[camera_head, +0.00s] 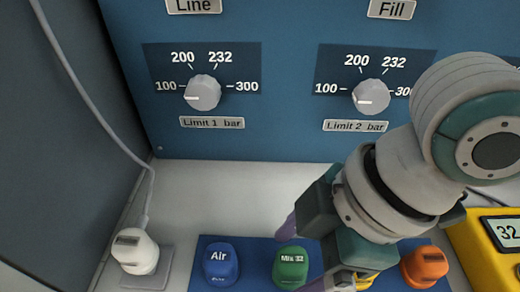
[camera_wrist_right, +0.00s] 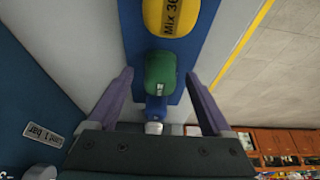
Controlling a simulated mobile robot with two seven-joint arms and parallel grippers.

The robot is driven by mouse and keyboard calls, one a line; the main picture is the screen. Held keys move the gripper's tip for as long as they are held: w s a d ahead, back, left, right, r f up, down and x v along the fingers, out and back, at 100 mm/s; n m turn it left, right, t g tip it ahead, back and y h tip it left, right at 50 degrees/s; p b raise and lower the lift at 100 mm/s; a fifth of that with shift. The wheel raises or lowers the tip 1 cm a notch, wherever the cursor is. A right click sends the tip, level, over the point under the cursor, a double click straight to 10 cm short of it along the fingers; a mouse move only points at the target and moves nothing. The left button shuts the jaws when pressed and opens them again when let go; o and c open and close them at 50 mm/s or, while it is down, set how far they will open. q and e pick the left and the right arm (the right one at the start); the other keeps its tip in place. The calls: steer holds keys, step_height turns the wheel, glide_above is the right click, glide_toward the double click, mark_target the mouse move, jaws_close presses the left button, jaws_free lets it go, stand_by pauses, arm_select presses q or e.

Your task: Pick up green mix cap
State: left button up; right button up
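The green mix cap (camera_head: 290,267), labelled "Mix 32", stands on the blue strip on the bench in the head view. It also shows in the right wrist view (camera_wrist_right: 160,69), in line with the gap between the fingers. My right gripper (camera_head: 296,259) reaches in from the right, its purple fingers apart around the cap's position. In the right wrist view my right gripper (camera_wrist_right: 160,78) is open, with visible space on both sides of the cap. Whether a finger touches the cap cannot be told. My left gripper is not in view.
A blue "Air" cap (camera_head: 221,263) stands left of the green cap, and an orange cap (camera_head: 425,266) to the right. A yellow "Mix 36" cap (camera_wrist_right: 168,14) is close by. A white cabled connector (camera_head: 135,251) stands at the left. The blue panel (camera_head: 275,135) rises behind.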

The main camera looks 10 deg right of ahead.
mark_target(293, 259)
jaws_close()
stand_by(0.5)
step_height(293, 259, up, 20)
steer(key=p, duration=0.5)
steer(key=shift+p, duration=0.35)
